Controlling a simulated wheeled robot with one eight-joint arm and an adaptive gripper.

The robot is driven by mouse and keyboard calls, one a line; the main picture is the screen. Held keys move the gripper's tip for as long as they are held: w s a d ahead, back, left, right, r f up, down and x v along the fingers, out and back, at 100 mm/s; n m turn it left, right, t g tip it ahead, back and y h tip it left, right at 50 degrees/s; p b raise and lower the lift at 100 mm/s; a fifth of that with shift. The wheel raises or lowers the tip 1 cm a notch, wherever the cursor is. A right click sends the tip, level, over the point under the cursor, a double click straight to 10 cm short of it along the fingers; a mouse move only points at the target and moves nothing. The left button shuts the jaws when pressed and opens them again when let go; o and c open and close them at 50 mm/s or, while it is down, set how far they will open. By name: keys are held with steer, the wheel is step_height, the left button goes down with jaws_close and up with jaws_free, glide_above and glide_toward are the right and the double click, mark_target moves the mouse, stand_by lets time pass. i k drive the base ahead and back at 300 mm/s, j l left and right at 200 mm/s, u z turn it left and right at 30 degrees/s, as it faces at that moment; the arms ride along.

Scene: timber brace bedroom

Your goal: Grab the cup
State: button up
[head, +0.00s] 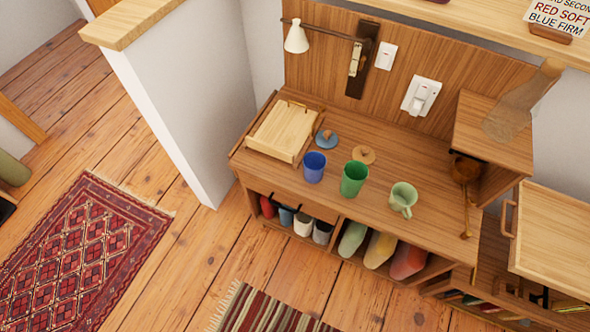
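Three cup-like vessels stand upright on the wooden bench top (420,226). A blue cup (314,168) is on the left, and a darker green cup (354,179) is in the middle. A pale green mug (402,198) with a handle stands on the right, closer to the front edge. The three are apart from each other. I cannot tell which one the task means. My gripper is not in view.
A wooden tray-like box (283,131) and two small discs, blue (326,139) and tan (363,155), lie behind the cups. A wooden cubby (495,135) and a brown ladle-like object (466,170) bound the right. A wall lamp (296,38) overhangs the left. Floor in front is open, with rugs (75,250).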

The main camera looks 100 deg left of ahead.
mark_target(403, 195)
steer(key=u, duration=2.95)
